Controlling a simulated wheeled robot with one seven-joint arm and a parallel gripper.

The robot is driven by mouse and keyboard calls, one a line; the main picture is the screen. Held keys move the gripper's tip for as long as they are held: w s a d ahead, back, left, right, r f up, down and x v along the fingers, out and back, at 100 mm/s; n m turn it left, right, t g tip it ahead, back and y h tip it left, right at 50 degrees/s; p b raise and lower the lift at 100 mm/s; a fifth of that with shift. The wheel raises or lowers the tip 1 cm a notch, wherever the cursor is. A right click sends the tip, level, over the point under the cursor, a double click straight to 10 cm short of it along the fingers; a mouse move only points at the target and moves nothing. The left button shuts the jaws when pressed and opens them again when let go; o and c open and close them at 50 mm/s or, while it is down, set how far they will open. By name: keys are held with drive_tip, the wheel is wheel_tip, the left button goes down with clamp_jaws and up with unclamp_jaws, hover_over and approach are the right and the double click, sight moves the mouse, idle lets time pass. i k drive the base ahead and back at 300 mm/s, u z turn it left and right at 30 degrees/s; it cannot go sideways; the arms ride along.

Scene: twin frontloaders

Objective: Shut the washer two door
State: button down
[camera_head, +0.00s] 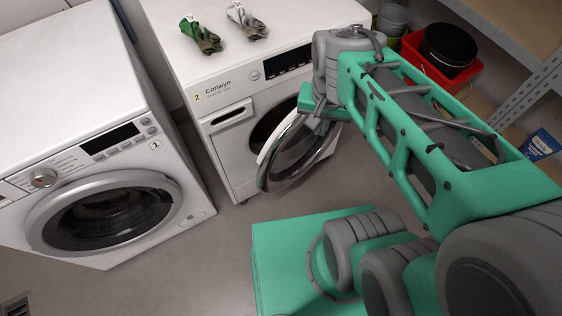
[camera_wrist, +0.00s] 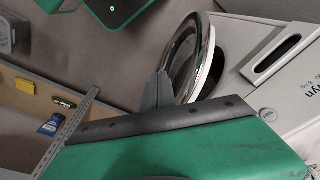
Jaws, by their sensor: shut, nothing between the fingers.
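Washer two (camera_head: 235,125) is the white machine marked "2 Corlwyn", right of the other washer. Its round chrome-rimmed door (camera_head: 275,165) stands open, swung out from the front. My gripper (camera_head: 319,116) is at the door's upper edge, on the right side in the head view, with fingers shut and holding nothing. In the wrist view the grey fingers (camera_wrist: 157,92) are beside the door's chrome rim (camera_wrist: 181,45). I cannot tell whether they touch it. Washer two's white front (camera_wrist: 265,50) also shows there. The door's hinge is hidden.
Washer one (camera_head: 105,205), with its door shut, stands at the left. Crumpled green and grey cloths (camera_head: 200,35) lie on washer two. A red crate (camera_head: 440,65) with a black round item is behind my arm. A shelf (camera_head: 530,85) stands at the right. Grey floor lies before the washers.

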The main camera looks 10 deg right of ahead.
sight(293, 149)
drive_tip(key=z, duration=1.1)
drive_tip(key=k, duration=1.2)
drive_tip(key=u, duration=1.65)
drive_tip(key=i, duration=0.5)
drive_tip(key=u, duration=0.1)
